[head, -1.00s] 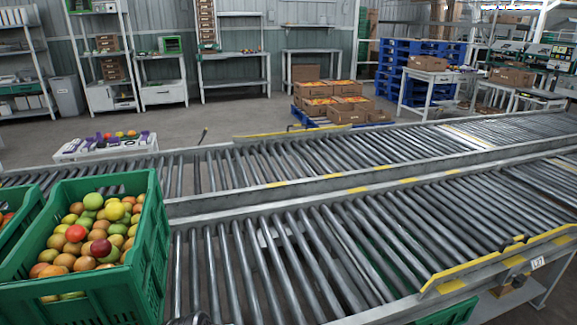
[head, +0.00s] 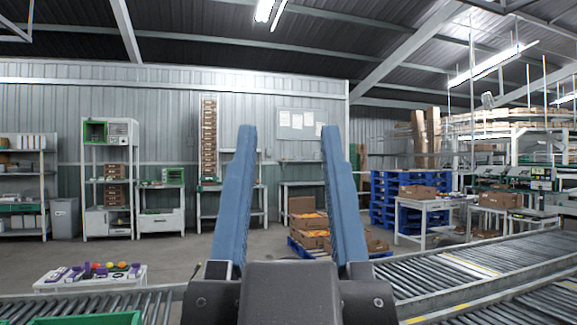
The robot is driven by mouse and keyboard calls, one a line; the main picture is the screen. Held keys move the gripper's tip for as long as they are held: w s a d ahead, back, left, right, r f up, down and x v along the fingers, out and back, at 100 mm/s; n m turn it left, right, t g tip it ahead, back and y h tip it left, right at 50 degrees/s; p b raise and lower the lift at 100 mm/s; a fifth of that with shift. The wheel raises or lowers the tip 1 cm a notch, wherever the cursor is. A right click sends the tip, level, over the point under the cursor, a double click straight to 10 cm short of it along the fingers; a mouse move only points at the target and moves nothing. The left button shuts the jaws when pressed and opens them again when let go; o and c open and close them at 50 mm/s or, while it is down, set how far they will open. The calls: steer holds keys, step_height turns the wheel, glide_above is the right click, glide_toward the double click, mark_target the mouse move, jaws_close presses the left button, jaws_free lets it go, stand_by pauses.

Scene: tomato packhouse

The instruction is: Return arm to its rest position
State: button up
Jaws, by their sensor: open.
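My gripper (head: 288,140) stands in the middle of the head view, its two long blue fingers pointing up and wide apart. The dark wrist body fills the bottom centre and hides part of the roller conveyor. The gripper is clear of every object in view.
Roller conveyors (head: 480,275) run across the lower right. A green crate's rim (head: 85,319) shows at the bottom left. A white table (head: 92,281) with purple and round coloured items stands beyond the conveyor. Blue pallets (head: 383,200) and cardboard boxes (head: 302,206) stand farther back.

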step_height(320, 180, up, 22)
steer(key=p, duration=2.2)
